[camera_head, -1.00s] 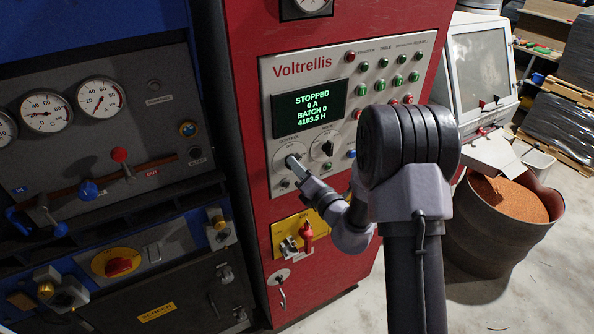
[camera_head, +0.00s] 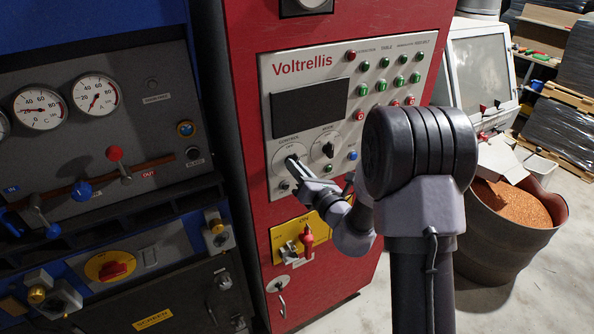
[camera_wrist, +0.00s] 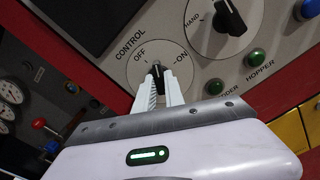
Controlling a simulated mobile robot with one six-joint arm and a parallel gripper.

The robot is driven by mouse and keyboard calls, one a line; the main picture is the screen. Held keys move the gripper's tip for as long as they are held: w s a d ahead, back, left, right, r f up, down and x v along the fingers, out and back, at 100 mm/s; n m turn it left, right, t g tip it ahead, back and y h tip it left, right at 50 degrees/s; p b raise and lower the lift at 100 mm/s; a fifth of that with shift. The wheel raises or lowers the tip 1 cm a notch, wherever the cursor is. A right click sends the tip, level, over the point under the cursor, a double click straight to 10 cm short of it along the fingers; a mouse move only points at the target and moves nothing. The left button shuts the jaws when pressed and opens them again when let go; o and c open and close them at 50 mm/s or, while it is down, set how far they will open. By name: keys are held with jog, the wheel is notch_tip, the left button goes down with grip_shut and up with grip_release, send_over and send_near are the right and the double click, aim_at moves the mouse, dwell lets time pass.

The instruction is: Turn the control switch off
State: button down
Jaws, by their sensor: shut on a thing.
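The control switch (camera_wrist: 156,68) is a small dark knob on a round, light dial marked OFF and ON, under the word CONTROL, in the wrist view. My gripper (camera_wrist: 161,82) has its two pale fingers on either side of the knob, shut on it. The knob is partly hidden between the fingers, and its exact pointing is hard to read. In the head view my gripper (camera_head: 293,161) reaches the dial at the lower left of the Voltrellis panel (camera_head: 350,70). The display (camera_head: 310,108) on that panel is dark.
The black mode switch (camera_head: 328,149) sits just right of the control dial. Green and blue buttons are close by. A yellow plate with a red handle (camera_head: 306,232) is below. A blue machine with gauges stands left, and a bin of orange granules (camera_head: 510,205) stands right.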

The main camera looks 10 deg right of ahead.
jog(key=shift+f, duration=0.1)
jog(key=shift+n+b, duration=1.5)
jog(key=shift+n, duration=0.5)
jog(key=n+b, duration=0.2)
jog(key=shift+n, duration=0.3)
jog(key=c, duration=1.3)
grip_release()
